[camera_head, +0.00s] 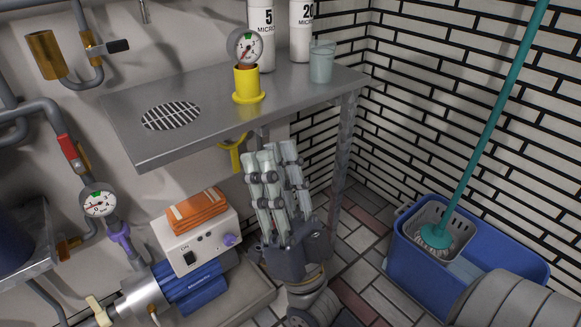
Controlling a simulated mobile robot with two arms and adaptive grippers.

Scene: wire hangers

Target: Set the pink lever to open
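I see no lever that is clearly pink. A red lever handle (68,148) sits on the grey pipe at the left, above a pressure gauge. A purple fitting (120,236) sits on the pipe below that gauge. My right gripper (272,158) points up in front of the metal table, right of the white control box. Its fingers are extended and apart, with nothing seen between them. It is well away from the red handle and the purple fitting. My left gripper is not in view.
The metal table (205,108) holds a gauge on a yellow stand (248,85), a cup (321,62) and white canisters. A blue mop bucket (500,252) stands at right.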

